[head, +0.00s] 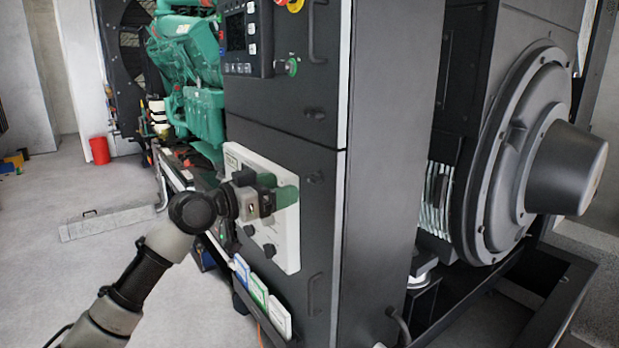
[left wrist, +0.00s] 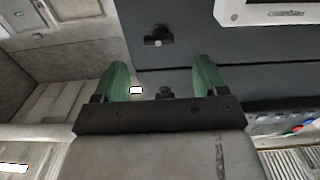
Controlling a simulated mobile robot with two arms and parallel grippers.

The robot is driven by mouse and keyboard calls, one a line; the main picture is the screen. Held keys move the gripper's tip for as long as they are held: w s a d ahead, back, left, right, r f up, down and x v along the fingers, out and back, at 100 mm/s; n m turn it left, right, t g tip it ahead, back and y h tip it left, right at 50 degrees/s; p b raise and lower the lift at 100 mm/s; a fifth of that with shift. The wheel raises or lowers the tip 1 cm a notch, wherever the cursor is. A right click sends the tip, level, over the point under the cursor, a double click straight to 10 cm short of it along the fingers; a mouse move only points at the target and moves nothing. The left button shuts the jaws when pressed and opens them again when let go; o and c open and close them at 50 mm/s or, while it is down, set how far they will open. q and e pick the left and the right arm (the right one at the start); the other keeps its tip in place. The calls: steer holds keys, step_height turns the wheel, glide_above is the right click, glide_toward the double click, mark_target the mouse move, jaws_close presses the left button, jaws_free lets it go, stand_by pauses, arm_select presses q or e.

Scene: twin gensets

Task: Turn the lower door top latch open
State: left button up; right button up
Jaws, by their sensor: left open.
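The lower door top latch (head: 315,178) is a small black fitting near the upper right corner of the dark grey lower door (head: 322,225). It also shows in the left wrist view (left wrist: 158,37), past the fingertips and roughly centred between them. My left gripper (head: 284,190) has green fingers, spread open and empty. In the head view it is in front of the white panel, left of the latch and apart from it. In the left wrist view, the open left gripper (left wrist: 160,70) points toward the door seam. My right gripper is not in view.
The upper door has its own latch (head: 315,114), just above the seam. A white panel (head: 288,235) with black knobs is on the lower door. A handle (head: 315,295) is below. Document holders (head: 258,290) stick out at lower left. The floor (head: 60,200) at left is mostly clear.

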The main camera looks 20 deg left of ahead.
mark_target(309, 180)
arm_select(q)
steer(key=x, duration=0.2)
steer(key=p+x, duration=0.1)
steer(key=x, duration=0.3)
steer(key=shift+d+r+p, duration=0.2)
steer(key=shift+r+p, duration=0.05)
steer(key=shift+p, duration=0.15)
steer(key=shift+w+d+f, duration=0.15)
steer(key=shift+w+d, duration=0.15)
steer(key=shift+w, duration=0.2)
steer(key=shift+c, duration=0.6)
steer(key=c, duration=0.8)
